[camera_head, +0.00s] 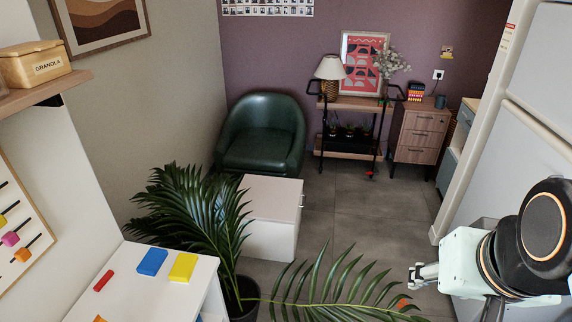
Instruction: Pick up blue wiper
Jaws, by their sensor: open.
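A small blue block (152,261), which may be the blue wiper, lies on the white cabinet top (135,285) at the lower left. A yellow block (183,267) lies just to its right and a thin red piece (104,280) to its left. No other clear wiper shape shows. My gripper (414,276) is at the lower right, open and pointing left. It is far to the right of the blue block and touches nothing that I can make out.
A potted palm (190,212) stands between my gripper and the cabinet top, its fronds spreading low across the middle. Behind it are a white box cabinet (270,217) and a green armchair (262,134). A white upright unit (530,125) stands at right. Grey floor (375,215) is open in the middle.

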